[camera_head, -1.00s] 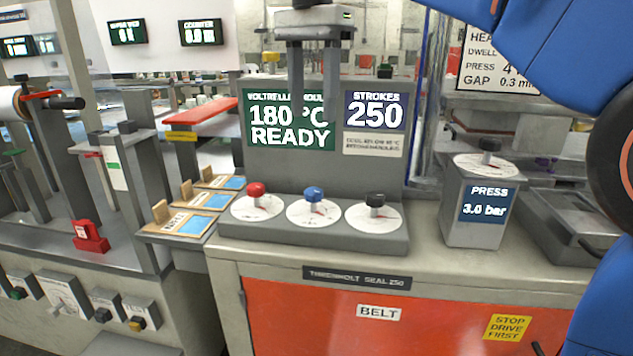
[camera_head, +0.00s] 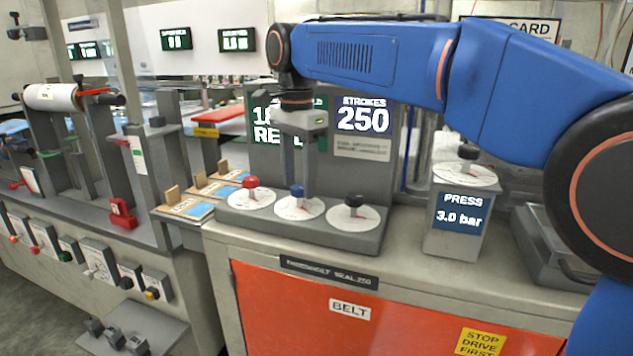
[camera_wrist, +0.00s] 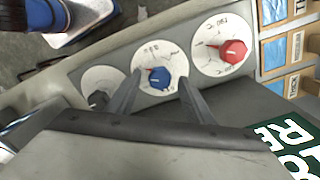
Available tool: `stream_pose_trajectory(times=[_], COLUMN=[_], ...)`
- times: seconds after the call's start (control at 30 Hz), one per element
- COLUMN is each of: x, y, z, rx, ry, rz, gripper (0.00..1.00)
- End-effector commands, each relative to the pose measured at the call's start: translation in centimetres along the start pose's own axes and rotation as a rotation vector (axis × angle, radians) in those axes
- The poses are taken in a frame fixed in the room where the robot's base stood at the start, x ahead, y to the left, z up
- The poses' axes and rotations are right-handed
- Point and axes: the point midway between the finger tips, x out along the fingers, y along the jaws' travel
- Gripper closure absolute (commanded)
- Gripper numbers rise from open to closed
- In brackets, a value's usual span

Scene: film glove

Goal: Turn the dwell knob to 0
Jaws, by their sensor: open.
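Three knobs on white dials stand in a row on the sealer's grey panel (camera_head: 330,238): a red knob (camera_head: 250,182), a blue knob (camera_head: 297,191) and a black knob (camera_head: 354,201). I cannot read which one is dwell. My gripper (camera_head: 299,186) points down, open, with its fingertips at the blue knob. In the wrist view, the fingertips (camera_wrist: 159,82) lie either side of the blue knob (camera_wrist: 160,78); contact cannot be told. The blue knob's red pointer aims left there. The red knob (camera_wrist: 232,51) is to its right, and the black knob (camera_wrist: 97,100) is partly hidden.
A display panel stands close behind the gripper, partly covered by it, with a strokes sign (camera_head: 363,115) reading 250. A press box (camera_head: 460,212) with its own dark knob reads 3.0 bar, at the right. Small wood-and-blue trays (camera_head: 190,207) sit left of the dials.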

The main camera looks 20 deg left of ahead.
Motion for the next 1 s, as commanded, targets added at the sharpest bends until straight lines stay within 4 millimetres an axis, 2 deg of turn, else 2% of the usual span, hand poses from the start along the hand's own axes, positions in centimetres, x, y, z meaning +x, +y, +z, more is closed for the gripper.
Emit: stream_pose_trajectory(times=[0.37,0.4,0.57,1.0], x=[0.55,0.54,0.54,0.52], y=[-0.46,-0.45,-0.45,-0.44], z=[0.38,0.38,0.38,0.38], rx=[0.0,0.0,0.0,-0.078], ry=[0.0,0.0,0.0,0.0], rz=[-0.001,-0.001,-0.001,-0.001], gripper=[0.52,0.57,0.94,0.93])
